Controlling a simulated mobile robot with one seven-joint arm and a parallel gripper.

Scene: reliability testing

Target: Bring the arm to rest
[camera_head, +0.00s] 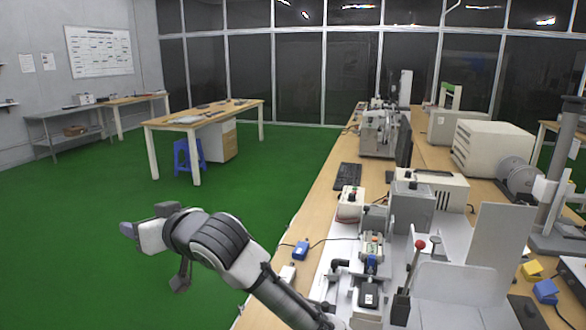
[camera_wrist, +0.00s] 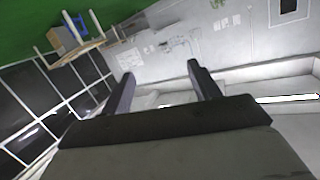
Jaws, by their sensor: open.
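My arm (camera_head: 222,247) reaches from the lower middle of the head view toward the left, over the green floor beside the long workbench. Its end hangs in free air, apart from any furniture. In the wrist view my gripper (camera_wrist: 160,74) shows two dark fingers standing well apart. Nothing is between them. The wrist view is tilted, with a wall, windows and a small table seen far behind the fingers. My gripper touches nothing that I can see.
A table (camera_head: 205,113) with a blue stool (camera_head: 187,156) stands farther back. The green floor (camera_head: 75,235) at left is clear.

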